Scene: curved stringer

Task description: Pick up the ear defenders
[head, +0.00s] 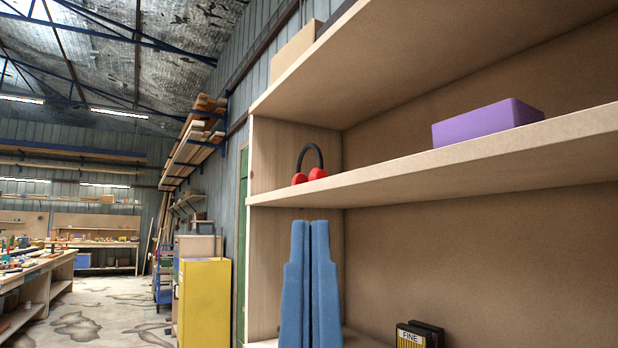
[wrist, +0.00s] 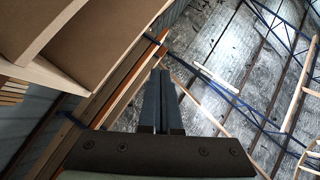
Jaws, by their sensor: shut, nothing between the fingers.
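The ear defenders (head: 317,174), with red cups and a dark headband, stand upright on the middle shelf board (head: 430,166) near its left end in the head view. My gripper (head: 310,223) shows at the bottom of the head view as two blue fingers pointing up, side by side. Its tips appear below the ear defenders in the picture, apart from them. In the wrist view my gripper (wrist: 160,72) has its dark fingers together with nothing between them. The ear defenders do not show in the wrist view.
A purple box (head: 487,123) sits on the same board, further right, with bare board between. An upper board (head: 400,75) hangs above. A black box marked FINE (head: 412,336) is low in the bay below. A yellow cabinet (head: 205,300) stands left of the shelving.

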